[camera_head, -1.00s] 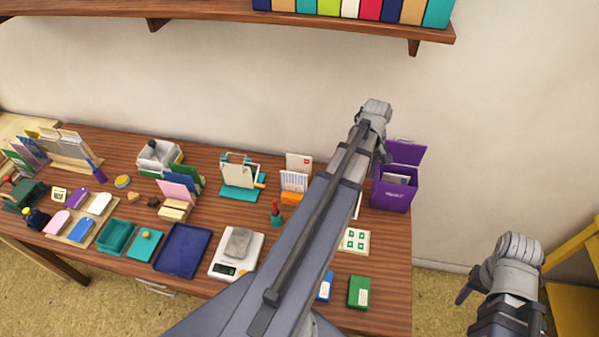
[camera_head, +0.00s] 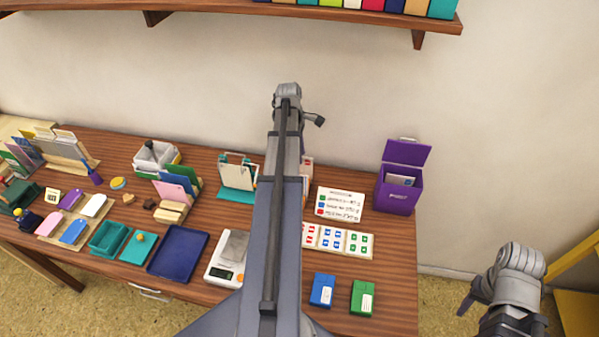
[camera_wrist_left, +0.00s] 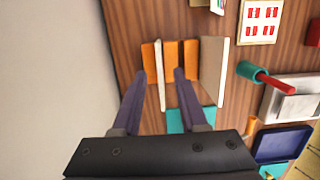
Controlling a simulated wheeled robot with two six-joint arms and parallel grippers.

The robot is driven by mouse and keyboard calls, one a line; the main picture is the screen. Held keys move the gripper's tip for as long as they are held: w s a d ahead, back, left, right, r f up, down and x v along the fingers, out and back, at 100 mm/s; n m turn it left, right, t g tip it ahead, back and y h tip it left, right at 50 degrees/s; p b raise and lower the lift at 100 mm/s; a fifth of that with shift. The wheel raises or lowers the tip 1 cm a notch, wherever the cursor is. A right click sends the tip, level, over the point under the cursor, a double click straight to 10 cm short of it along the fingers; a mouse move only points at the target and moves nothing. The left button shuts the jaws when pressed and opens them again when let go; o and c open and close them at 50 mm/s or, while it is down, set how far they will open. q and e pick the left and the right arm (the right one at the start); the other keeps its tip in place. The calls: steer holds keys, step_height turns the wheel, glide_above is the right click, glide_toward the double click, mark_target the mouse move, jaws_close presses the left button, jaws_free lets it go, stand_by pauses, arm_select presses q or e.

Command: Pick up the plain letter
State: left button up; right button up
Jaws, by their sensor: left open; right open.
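An orange rack (camera_wrist_left: 190,56) holds two upright white letters, seen edge-on in the left wrist view. One is the letter nearer the wall (camera_wrist_left: 160,78), the other the letter nearer me (camera_wrist_left: 213,68). Their faces are turned away, so I cannot tell which is plain. In the head view my arm hides most of the rack; part of a white letter (camera_head: 307,166) shows beside it. My left gripper (camera_wrist_left: 160,73) is open above the rack, its fingers either side of the wall-side letter, not closed on it. My right gripper (camera_head: 468,300) is open and empty, off the table at right.
A teal stand (camera_head: 236,196) with white panels is just left of the rack. A teal cup with a red-handled stamp (camera_wrist_left: 262,76) and a scale (camera_head: 222,273) stand nearer me. A purple box (camera_head: 397,195) stands at right. Blue (camera_head: 322,290) and green (camera_head: 362,297) inkpads lie in front.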

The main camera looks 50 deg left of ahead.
mark_target(301, 167)
arm_select(q)
steer(key=shift+d+f+b, duration=0.1)
steer(key=shift+f+b, duration=0.2)
steer(key=shift+f, duration=0.4)
steer(key=shift+f, duration=0.1)
step_height(301, 167, down, 5)
steer(key=b, duration=0.5)
steer(key=shift+f+b, duration=0.25)
steer(key=shift+b, duration=0.15)
jaws_close()
stand_by(0.4)
